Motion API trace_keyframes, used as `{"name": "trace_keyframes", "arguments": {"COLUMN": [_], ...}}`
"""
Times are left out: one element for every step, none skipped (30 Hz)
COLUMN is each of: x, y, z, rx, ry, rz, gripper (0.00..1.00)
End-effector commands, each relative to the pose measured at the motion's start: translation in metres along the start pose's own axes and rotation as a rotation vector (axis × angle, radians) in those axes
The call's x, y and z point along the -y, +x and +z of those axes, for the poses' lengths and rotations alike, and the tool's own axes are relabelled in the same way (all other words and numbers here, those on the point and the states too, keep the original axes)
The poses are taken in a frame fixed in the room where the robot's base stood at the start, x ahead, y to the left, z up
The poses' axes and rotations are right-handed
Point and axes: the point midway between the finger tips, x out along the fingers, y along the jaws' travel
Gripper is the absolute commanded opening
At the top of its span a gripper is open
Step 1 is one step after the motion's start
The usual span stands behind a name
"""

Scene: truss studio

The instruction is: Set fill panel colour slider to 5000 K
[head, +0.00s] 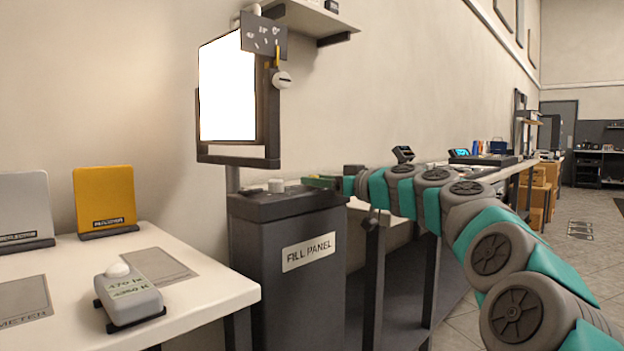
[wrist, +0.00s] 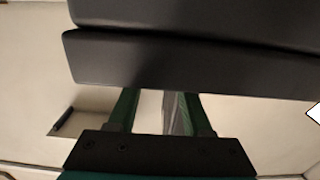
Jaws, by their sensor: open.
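The fill panel (head: 228,92) is a bright white lit screen in a dark frame, above a dark grey pedestal (head: 290,255) labelled FILL PANEL. On the pedestal's top are a pale round knob (head: 276,185) and small dark parts beside it. I cannot make out the colour slider or its scale. My gripper (head: 314,182) is at the right end of the pedestal top, seen side-on and small. In the wrist view, its two green fingers (wrist: 160,98) are apart with nothing between them. Their tips reach a dark slab edge (wrist: 190,62), which fills the upper picture and hides what lies beyond.
A white table (head: 205,300) at the left holds a grey meter with a white dome (head: 128,295), a yellow card (head: 104,198) and a grey card (head: 22,205). A long bench runs behind my arm.

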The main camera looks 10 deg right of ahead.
Motion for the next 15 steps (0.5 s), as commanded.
{"name": "trace_keyframes", "arguments": {"x": [-0.001,-0.001,-0.001,-0.001,-0.001,-0.001,-0.001,-0.001,-0.001,-0.001,-0.001,-0.001,-0.001,-0.001,-0.001], "y": [0.006,0.008,0.011,0.013,0.015,0.017,0.018,0.019,0.02,0.02,0.02,0.02,0.02,0.02,0.02], "z": [-0.001,-0.001,-0.002,-0.002,-0.002,-0.002,-0.002,-0.002,-0.002,-0.001,-0.001,-0.001,-0.001,-0.001,-0.001], "rx": [0.0,0.0,-0.001,-0.002,-0.003,-0.003,-0.003,-0.003,-0.003,-0.002,-0.002,-0.002,-0.002,-0.002,-0.002], "ry": [-0.001,-0.002,-0.002,-0.002,-0.001,-0.001,-0.001,-0.001,-0.001,-0.001,-0.001,-0.001,-0.001,-0.001,-0.001], "rz": [0.001,0.002,0.002,0.002,0.002,0.002,0.002,0.002,0.002,0.002,0.001,0.001,0.001,0.001,0.001], "gripper": [0.5,0.5,0.5,0.5,0.5,0.5,0.5,0.5,0.5,0.5,0.5,0.5,0.5,0.5,0.5]}}
